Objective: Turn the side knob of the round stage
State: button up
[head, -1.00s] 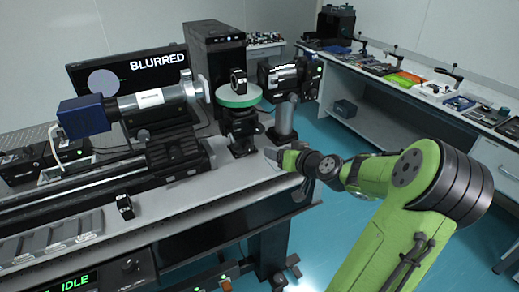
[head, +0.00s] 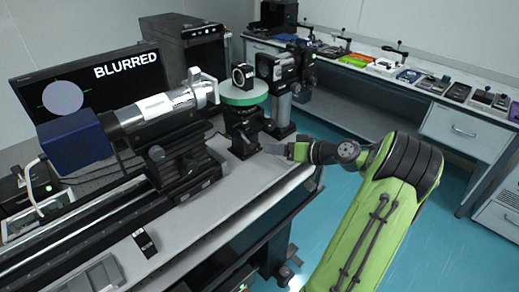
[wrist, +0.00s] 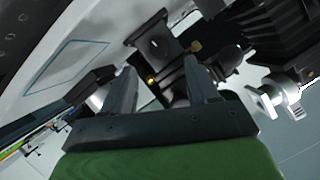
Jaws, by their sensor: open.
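The round stage (head: 243,93) has a green rim and stands on a black mount at the back of the bench, with a small black ring-shaped holder (head: 243,76) on top. My gripper (head: 272,149) is low, just right of the stage's black base in the head view. In the wrist view my gripper (wrist: 160,82) is open, its two fingers apart and pointing at dark mount parts. Small brass-coloured knobs (wrist: 196,46) show near the fingertips. I cannot tell which one is the side knob, or whether a finger touches anything.
A white cylinder with a blue end (head: 75,142) lies left of the stage on a rail. A black camera-like unit (head: 276,64) on a post stands close behind it on the right. The monitor (head: 90,85) reads BLURRED. The bench front right of the stage is clear.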

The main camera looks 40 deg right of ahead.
jog(key=x, duration=0.7)
jog(key=shift+w+d+f+b, duration=0.1)
jog(key=shift+w+b, duration=0.05)
jog(key=shift+b, duration=0.25)
jog(key=c, duration=1)
jog(key=shift+m, duration=0.3)
jog(key=shift+c, duration=0.2)
jog(key=o, duration=1)
jog(key=shift+o, duration=0.2)
jog(key=p+v, duration=0.2)
jog(key=v, duration=1.4)
jog(key=shift+p, duration=0.4)
